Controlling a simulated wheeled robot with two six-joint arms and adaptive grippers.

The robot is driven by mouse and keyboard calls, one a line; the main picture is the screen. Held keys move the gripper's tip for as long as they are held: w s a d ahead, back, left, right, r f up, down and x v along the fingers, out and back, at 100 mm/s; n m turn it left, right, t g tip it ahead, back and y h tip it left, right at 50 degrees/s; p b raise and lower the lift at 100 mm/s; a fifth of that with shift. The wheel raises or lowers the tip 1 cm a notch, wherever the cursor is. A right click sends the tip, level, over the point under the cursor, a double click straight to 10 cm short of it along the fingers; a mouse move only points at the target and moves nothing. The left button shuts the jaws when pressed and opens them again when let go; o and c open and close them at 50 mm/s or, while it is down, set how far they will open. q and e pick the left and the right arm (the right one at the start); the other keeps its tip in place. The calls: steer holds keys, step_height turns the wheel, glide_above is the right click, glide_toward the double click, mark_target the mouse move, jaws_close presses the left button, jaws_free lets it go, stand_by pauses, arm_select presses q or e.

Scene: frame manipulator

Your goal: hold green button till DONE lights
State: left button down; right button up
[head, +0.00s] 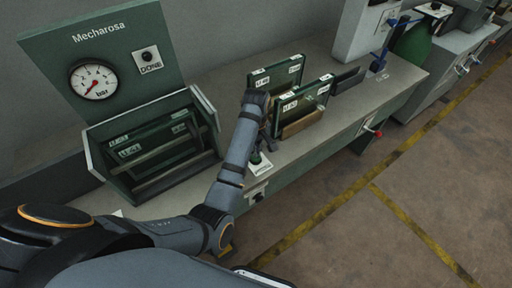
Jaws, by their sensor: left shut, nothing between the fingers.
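A green panel (55,60) marked Mecharosa stands at the left. It carries a round pressure gauge (93,80) and a small lamp (149,56) above a DONE label; the lamp looks dark. My left arm reaches over the bench, with its wrist bent down. My left gripper (264,147) is shut and empty, pointing down at the bench's front. A small dark green part (256,159), perhaps the button, shows beside a white label just below the fingertips. The wrist and fingers partly hide it, so I cannot tell whether they touch. My right gripper is not in view.
A green-walled bin (95,160) with framed panels stands left of my forearm. Labelled green frames (305,100) stand in a wooden holder behind my wrist. The grey bench (350,105) has clear room at the right. A red knob (378,133) projects from its front.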

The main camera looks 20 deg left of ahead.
arm_select(q)
steer(key=shift+f, duration=0.15)
steer(key=shift+s+f+p, duration=0.2)
steer(key=shift+f+p, duration=0.5)
steer(key=shift+f, duration=0.15)
steer(key=shift+s+f, duration=0.1)
steer(key=shift+f, duration=0.15)
stand_by(1.0)
stand_by(2.1)
steer(key=r+p, duration=0.4)
steer(key=p, duration=0.1)
steer(key=shift+w+r, duration=0.25)
steer(key=shift+r, duration=0.05)
step_height(320, 180, up, 10)
steer(key=p, duration=0.3)
steer(key=shift+r, duration=0.15)
